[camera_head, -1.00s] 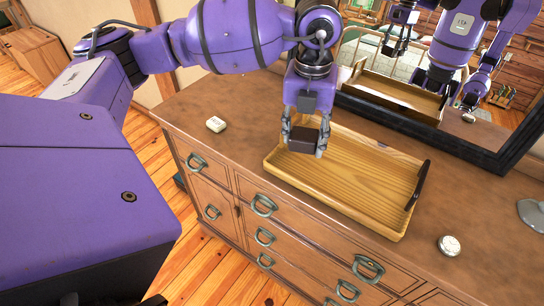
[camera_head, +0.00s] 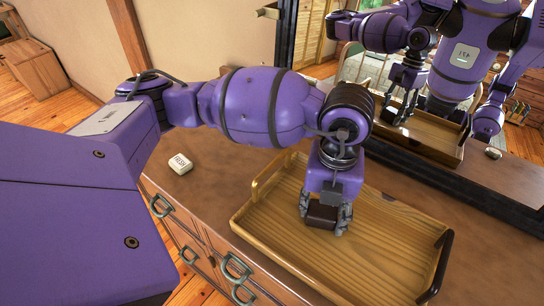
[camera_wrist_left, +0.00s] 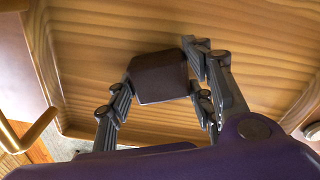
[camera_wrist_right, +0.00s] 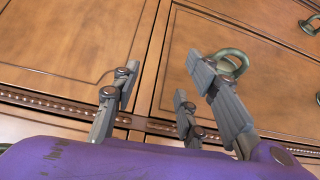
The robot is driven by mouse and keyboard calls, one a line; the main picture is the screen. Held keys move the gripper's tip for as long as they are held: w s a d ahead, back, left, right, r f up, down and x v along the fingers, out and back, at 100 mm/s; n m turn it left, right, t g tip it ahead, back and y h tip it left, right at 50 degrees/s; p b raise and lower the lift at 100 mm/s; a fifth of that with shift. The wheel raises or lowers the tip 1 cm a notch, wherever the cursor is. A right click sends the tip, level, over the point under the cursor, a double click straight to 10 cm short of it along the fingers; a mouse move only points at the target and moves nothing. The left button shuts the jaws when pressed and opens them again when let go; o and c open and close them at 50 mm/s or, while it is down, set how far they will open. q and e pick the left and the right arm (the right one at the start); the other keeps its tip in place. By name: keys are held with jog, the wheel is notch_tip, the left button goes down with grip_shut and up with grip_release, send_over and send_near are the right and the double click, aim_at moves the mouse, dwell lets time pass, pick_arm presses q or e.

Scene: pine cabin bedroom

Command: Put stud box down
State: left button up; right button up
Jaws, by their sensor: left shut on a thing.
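The stud box is a small dark brown box (camera_head: 322,215), held between the fingers of my left gripper (camera_head: 326,212). In the left wrist view the box (camera_wrist_left: 160,77) shows between the fingers of the left gripper (camera_wrist_left: 165,95), over wood-grained tray floor. A light wooden tray (camera_head: 290,262) with a dark handle at its right end lies on the dresser. The box is over the tray's left half; I cannot tell whether it touches the floor. My right gripper (camera_wrist_right: 165,105) shows only in the right wrist view, with fingers apart and empty, in front of the dresser drawers.
The wooden dresser top (camera_head: 215,205) bears the tray. A small white block marked "FRESH" (camera_head: 180,164) lies left of the tray. A mirror with a dark frame (camera_head: 470,195) stands behind and reflects my arms and the tray. Dresser top between block and tray is clear.

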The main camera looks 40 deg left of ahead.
aim_at(324, 210)
pick_arm(q)
jog(key=shift+a, duration=0.2)
jog(key=shift+s+d+r, duration=0.15)
jog(key=shift+s+d, duration=0.05)
jog(key=shift+d, duration=0.05)
jog(key=o, duration=1.2)
jog(key=shift+w+f, duration=0.1)
jog(key=shift+f, duration=0.1)
jog(key=shift+r, duration=0.1)
notch_tip(324, 210, up, 12)
jog(key=shift+r+p, duration=0.2)
jog(key=shift+p, duration=0.2)
